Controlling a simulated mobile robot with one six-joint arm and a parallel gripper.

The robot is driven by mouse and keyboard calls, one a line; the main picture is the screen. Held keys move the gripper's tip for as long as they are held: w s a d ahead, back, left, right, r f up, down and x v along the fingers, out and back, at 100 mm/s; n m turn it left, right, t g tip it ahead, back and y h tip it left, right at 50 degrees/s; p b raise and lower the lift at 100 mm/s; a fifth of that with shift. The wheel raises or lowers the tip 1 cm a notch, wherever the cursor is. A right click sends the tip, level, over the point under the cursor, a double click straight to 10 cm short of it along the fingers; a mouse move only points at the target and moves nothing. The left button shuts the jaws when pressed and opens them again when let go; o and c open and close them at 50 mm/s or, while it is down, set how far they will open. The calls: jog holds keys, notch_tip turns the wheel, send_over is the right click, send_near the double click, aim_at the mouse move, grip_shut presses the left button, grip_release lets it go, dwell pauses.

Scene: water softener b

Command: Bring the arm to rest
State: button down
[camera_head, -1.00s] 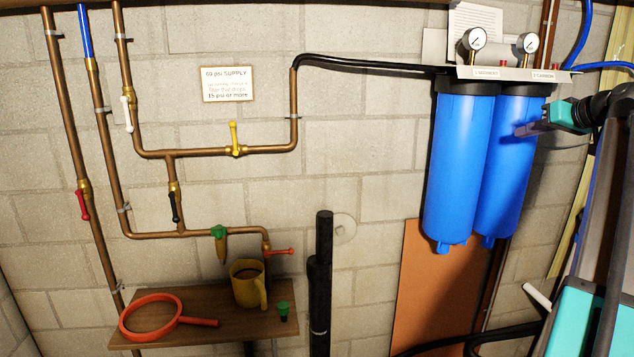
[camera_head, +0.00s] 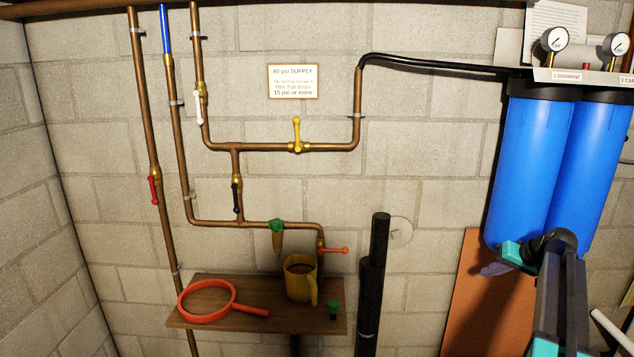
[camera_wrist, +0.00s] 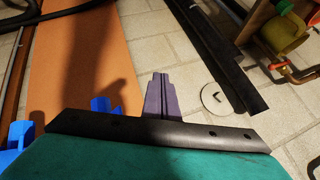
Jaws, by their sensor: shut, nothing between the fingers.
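My gripper (camera_head: 492,270) shows at the right in the head view, just below the bottom of the left blue filter housing (camera_head: 528,165). Its fingers are shut, empty and point left. My arm reaches to it from the lower right and hides part of the housings. In the wrist view my gripper (camera_wrist: 160,85) shows as narrow purple-grey fingers closed together, with the bottoms of the blue housings (camera_wrist: 105,104) beside them at the left. I cannot tell whether it touches anything.
A wooden shelf (camera_head: 240,316) holds a red ring wrench (camera_head: 182,303), a yellow mug (camera_head: 298,286) and a small green-topped item (camera_head: 333,308). Black pipes (camera_head: 370,285) stand right of it. An orange-brown panel (camera_head: 470,300) leans behind my gripper. Copper pipes with valves line the wall.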

jog(key=s+a+f+g, duration=0.2)
jog(key=s+a+f, duration=0.3)
jog(key=a+f, duration=0.55)
jog(key=s+a+f+g, duration=0.35)
jog(key=a+f, duration=0.35)
jog(key=f, duration=0.6)
jog(key=s+a+f+g, duration=0.1)
jog(key=s+a+f, duration=0.5)
jog(key=a+f, duration=0.45)
jog(key=s+a+f+n+g+h, duration=0.1)
jog(key=s+a+f+g, duration=0.1)
jog(key=s+f, duration=0.4)
jog(key=s+a+f+n+g+h, duration=0.1)
jog(key=s+a+f, duration=0.4)
jog(key=s, duration=1.1)
jog(key=s+a+f+n+g+h, duration=0.1)
jog(key=s+a+f+g, duration=0.2)
jog(key=s+f, duration=0.4)
jog(key=s+g, duration=0.1)
jog(key=s, duration=0.3)
jog(key=shift+a+f+n+b, duration=0.2)
jog(key=shift+f+n+b, duration=0.1)
jog(key=shift+f+b, duration=0.05)
